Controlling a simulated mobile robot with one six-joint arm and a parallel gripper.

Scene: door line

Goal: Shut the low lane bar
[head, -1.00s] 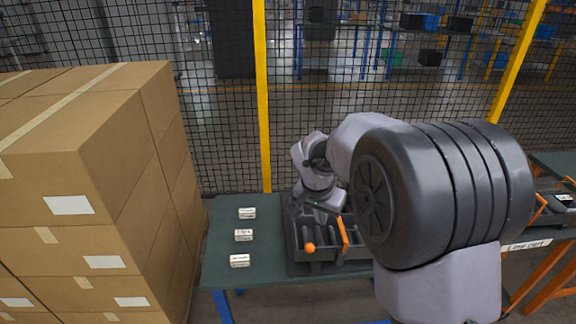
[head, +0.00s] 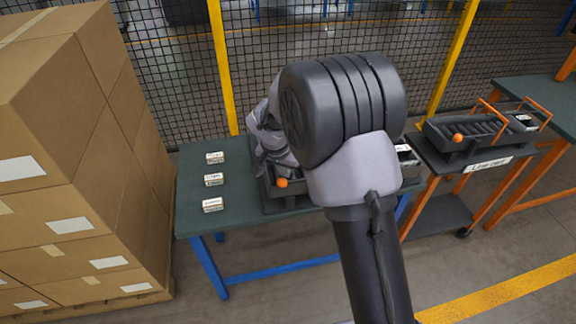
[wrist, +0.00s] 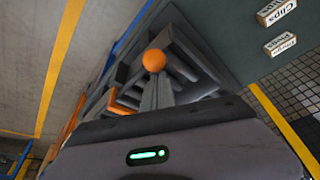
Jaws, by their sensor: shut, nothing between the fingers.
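A dark lane rack (head: 269,205) sits on the green table, mostly hidden behind my arm in the head view. An orange ball knob (head: 282,183) shows at its front left. In the wrist view the orange knob (wrist: 153,61) is just beyond my gripper (wrist: 155,80), whose grey fingers are shut and empty. I cannot tell whether they touch the knob. The rack's dividers (wrist: 195,70) lie behind it. An orange piece (wrist: 97,103), perhaps part of a bar, shows at left; whether the bar is open or shut is unclear. My gripper is hidden in the head view.
Several white labelled blocks (head: 213,180) stand on the green table (head: 190,222) left of the rack. Stacked cartons (head: 60,150) fill the left. A line cart (head: 478,163) at right carries another rack (head: 465,132) with orange bars. Mesh fence stands behind; floor in front is clear.

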